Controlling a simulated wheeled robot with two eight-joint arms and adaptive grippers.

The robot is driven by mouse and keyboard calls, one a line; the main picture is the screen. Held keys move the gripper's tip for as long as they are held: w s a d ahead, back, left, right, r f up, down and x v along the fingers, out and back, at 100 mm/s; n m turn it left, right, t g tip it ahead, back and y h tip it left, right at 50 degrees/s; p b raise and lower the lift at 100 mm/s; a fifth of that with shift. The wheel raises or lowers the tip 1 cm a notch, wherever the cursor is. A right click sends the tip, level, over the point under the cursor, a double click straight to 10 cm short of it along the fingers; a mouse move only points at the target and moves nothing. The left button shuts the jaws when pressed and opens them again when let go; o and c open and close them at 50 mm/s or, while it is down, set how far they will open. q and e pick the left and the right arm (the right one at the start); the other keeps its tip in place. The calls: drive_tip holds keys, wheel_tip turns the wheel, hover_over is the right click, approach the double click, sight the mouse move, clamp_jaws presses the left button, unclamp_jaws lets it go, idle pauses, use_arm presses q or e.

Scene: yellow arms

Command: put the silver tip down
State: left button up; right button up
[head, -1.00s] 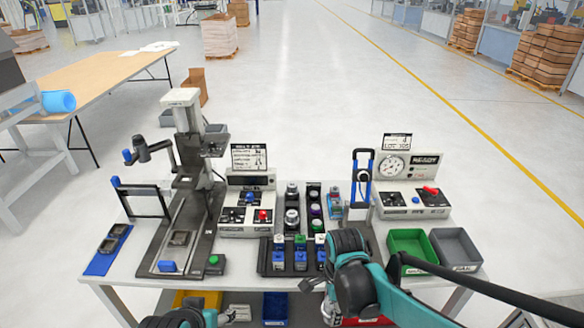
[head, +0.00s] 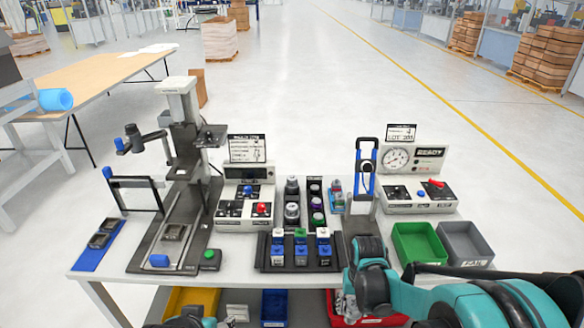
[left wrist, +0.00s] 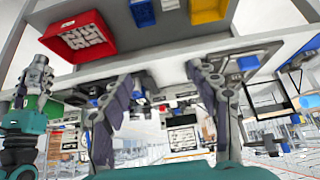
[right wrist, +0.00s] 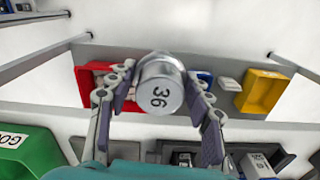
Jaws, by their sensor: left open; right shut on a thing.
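The silver tip (right wrist: 160,86), a round metal piece marked 36, sits between the two fingers of my right gripper (right wrist: 160,104) in the right wrist view. That gripper is shut on it, beyond the table's front edge, with shelf bins behind it. In the head view my right gripper (head: 345,306) is at the table's front edge, partly hidden by my arm; the held tip cannot be made out there. My left gripper (left wrist: 165,100) is open and empty in the left wrist view, low in front of the table.
On the table are a black rack with several tips (head: 292,212), a tray of blue blocks (head: 262,262), a green bin (head: 443,262), a grey bin (head: 484,258), a gauge unit (head: 428,160) and a tall press (head: 176,95). A red bin (right wrist: 88,88) and yellow bin (right wrist: 262,90) stand on the lower shelf.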

drive_tip(key=shift+w+d+f+n, duration=0.15)
drive_tip(key=shift+d+f+n, duration=0.2)
drive_tip(key=shift+f+n, duration=0.3)
drive_tip(key=shift+r, duration=0.1)
